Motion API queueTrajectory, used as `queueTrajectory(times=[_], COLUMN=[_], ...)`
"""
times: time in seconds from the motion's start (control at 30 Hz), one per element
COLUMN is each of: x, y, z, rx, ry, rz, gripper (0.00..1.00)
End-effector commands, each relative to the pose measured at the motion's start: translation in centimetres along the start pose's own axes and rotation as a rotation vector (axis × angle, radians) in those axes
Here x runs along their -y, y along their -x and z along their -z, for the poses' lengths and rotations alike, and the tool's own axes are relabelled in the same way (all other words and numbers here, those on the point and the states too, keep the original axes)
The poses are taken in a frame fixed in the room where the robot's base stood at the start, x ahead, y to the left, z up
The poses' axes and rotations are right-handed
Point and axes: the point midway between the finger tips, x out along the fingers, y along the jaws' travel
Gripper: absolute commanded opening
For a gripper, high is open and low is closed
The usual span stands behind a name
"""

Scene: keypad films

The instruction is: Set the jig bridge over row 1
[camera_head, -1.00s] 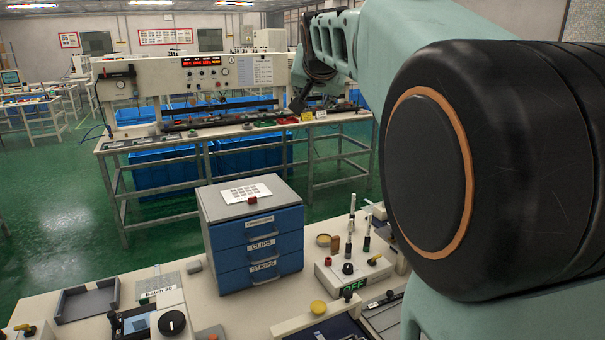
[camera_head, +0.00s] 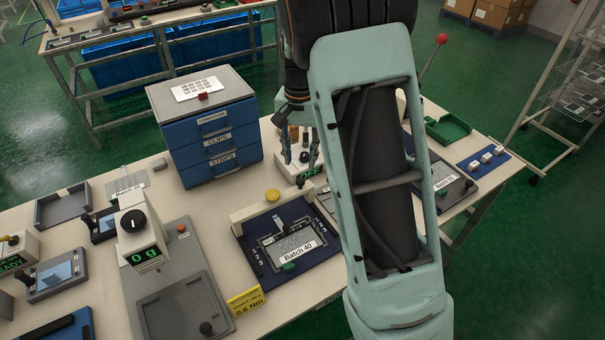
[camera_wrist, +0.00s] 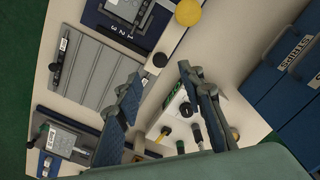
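The jig (camera_head: 236,240) is a dark blue plate with a grey frame labelled Batch 40 (camera_head: 299,252). A pale bar (camera_head: 246,212) with a yellow knob (camera_head: 272,195), seemingly the jig bridge, lies along the jig's back edge. In the wrist view the knob (camera_wrist: 188,12) and the pale bar (camera_wrist: 173,42) show at the top, beside the jig's printed row numbers (camera_wrist: 121,32). My gripper (camera_wrist: 160,76) is open with nothing between its fingers. It hangs above the bench, with the bar ahead of its tips.
A blue drawer cabinet (camera_head: 208,137) stands behind and left of the jig. A small device with upright tools (camera_wrist: 190,115) is under the right finger. A grey ribbed tray (camera_wrist: 97,68) lies left. A scale (camera_head: 142,235) and yellow torque sign (camera_head: 245,302) are near the jig.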

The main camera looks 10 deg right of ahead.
Motion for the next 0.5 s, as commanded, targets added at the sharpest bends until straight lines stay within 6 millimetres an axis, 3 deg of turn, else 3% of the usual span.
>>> queueTrajectory(times=[0.3, 0.5], x=[-0.1, -0.1], y=[-5.8, -7.5], z=[0.0, 0.1], rx=[0.0, -0.001], ry=[0.0, -0.001], rz=[-0.002, -0.001], gripper=[0.36, 0.36])
